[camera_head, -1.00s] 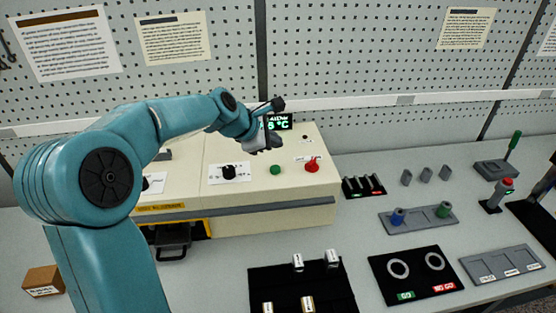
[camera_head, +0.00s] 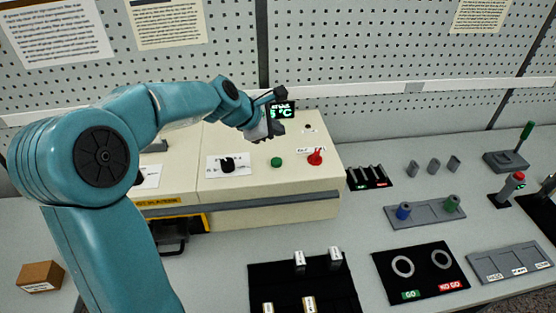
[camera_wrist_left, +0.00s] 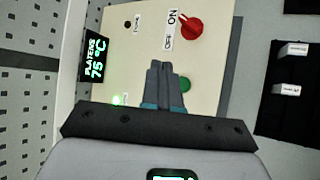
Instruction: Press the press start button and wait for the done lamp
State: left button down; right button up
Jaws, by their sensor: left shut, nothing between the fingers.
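The beige press (camera_head: 265,190) stands at the back against the pegboard. Its green button (camera_head: 277,162) sits on the sloped top, left of a red ON/OFF switch (camera_head: 315,157). My left gripper (camera_head: 276,130) is shut and empty above the press, in front of the temperature display (camera_head: 283,111). In the left wrist view, my shut fingers (camera_wrist_left: 160,70) overlap the left side of the green button (camera_wrist_left: 187,85); I cannot tell whether they touch it. A small dark lamp (camera_wrist_left: 127,24) beside a small label is unlit. A green light (camera_wrist_left: 117,100) glows near the display. My right gripper is out of view.
A black knob (camera_head: 228,164) is left of the green button. A red-topped post (camera_head: 511,185) stands at right.

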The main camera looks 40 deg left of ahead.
pick_arm(q)
send_over(274, 163)
jog(key=f, duration=0.4)
jog(key=shift+a+f, duration=0.1)
jog(key=shift+a, duration=0.1)
jog(key=f, duration=0.1)
jog(key=f+b, duration=0.1)
jog(key=shift+w+f+b, duration=0.3)
jog(key=shift+w+f, duration=0.05)
jog(key=shift+s+d+f, duration=0.1)
jog(key=shift+d, duration=0.15)
jog(key=shift+s+d+b, duration=0.1)
jog(key=shift+s+b, duration=0.15)
jog(key=shift+b, duration=0.1)
jog(key=shift+w+a+f, duration=0.25)
jog(key=shift+a, duration=0.1)
jog(key=shift+d, duration=0.1)
jog(key=shift+s+d+r, duration=0.15)
jog(key=shift+s+r, duration=0.05)
jog(key=shift+w+a+f, duration=0.15)
jog(key=shift+w+a, duration=0.05)
jog(key=shift+d, duration=0.1)
jog(key=shift+s, duration=0.2)
